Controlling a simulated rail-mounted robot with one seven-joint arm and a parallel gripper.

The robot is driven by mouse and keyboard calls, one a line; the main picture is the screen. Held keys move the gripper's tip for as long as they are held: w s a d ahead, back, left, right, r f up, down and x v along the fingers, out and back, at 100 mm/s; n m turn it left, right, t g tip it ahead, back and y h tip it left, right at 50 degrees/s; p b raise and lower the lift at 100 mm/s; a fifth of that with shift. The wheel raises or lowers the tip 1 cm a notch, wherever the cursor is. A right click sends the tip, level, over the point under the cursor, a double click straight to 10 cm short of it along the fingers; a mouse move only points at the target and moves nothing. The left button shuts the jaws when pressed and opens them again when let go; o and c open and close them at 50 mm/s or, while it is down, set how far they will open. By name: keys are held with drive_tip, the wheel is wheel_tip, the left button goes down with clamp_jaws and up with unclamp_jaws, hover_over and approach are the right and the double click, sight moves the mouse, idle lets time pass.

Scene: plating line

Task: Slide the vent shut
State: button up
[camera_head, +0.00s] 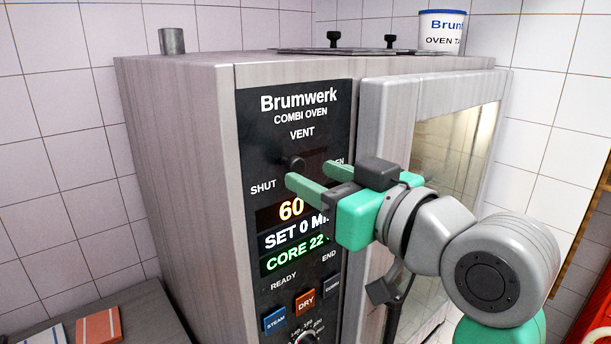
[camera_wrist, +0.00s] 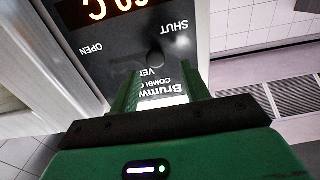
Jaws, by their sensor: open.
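The combi oven's dark control panel (camera_head: 290,110) has a VENT label above a black round knob (camera_head: 293,163). The knob is between the SHUT label on the left and the OPEN label on the right, which is partly hidden by my gripper. In the wrist view the panel appears upside down, and the dark knob (camera_wrist: 155,58) shows just beyond my fingertips. My gripper (camera_head: 308,174) is open, its two green fingers pointing at the panel by the knob. In the wrist view my gripper (camera_wrist: 160,82) looks empty. Whether a finger touches the knob, I cannot tell.
The glass oven door (camera_head: 450,150) is right of the panel, behind my arm. Below the vent are lit displays, buttons (camera_head: 306,301) and a dial (camera_head: 307,338).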

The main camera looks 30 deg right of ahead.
drive_tip(key=s, duration=0.4)
drive_tip(key=shift+d, duration=0.35)
